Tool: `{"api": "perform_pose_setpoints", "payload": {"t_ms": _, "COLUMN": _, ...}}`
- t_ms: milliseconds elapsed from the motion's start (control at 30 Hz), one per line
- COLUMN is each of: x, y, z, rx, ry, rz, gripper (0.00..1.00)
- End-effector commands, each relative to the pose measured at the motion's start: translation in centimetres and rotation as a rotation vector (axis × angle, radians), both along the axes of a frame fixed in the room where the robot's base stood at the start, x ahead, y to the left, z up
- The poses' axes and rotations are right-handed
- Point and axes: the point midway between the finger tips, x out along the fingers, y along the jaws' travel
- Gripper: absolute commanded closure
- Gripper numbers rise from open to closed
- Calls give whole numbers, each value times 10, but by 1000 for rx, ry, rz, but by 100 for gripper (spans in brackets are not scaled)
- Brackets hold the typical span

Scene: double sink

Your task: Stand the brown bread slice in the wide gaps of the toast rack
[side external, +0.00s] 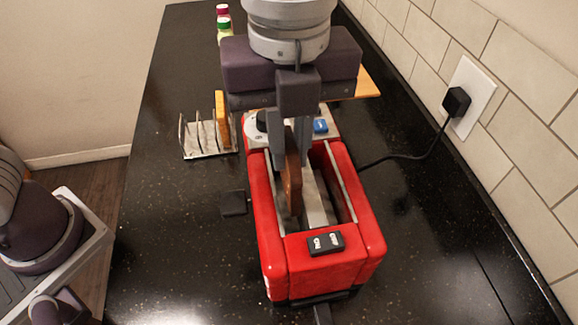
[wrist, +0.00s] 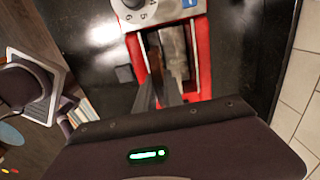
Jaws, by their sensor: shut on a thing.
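The brown bread slice (side external: 293,186) stands upright in the left part of the red toaster's (side external: 268,232) long opening. My gripper (side external: 290,155) points down over the toaster and is shut on the slice's upper part, its fingers at the opening. The metal toast rack (side external: 190,140) stands on the counter to the left of the toaster. A lighter golden slice (side external: 222,120) stands at its right end.
A black cord runs from the toaster to a wall plug (side external: 456,102) at right. Bottles with red and green caps (side external: 223,22) and a wooden board (side external: 368,84) are behind. A small dark block (side external: 233,203) lies left of the toaster.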

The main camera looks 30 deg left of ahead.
Motion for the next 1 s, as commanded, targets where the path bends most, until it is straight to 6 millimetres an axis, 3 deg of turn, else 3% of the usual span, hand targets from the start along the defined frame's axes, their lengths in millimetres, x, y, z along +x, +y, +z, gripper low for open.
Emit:
{"api": "perform_pose_setpoints", "payload": {"t_ms": 100, "x": 1, "y": -1, "z": 30, "rx": -4, "ry": -4, "rz": 0, "gripper": 100}}
{"api": "perform_pose_setpoints", "payload": {"t_ms": 567, "x": 0, "y": 0, "z": 110, "rx": -2, "ry": -2, "rz": 0, "gripper": 100}}
{"api": "perform_pose_setpoints", "payload": {"t_ms": 867, "x": 43, "y": 63, "z": 110, "rx": 0, "ry": 0, "rz": 9, "gripper": 100}}
{"api": "perform_pose_setpoints", "payload": {"t_ms": 1000, "x": 64, "y": 113, "z": 110, "rx": -1, "ry": 1, "rz": 12, "gripper": 100}}
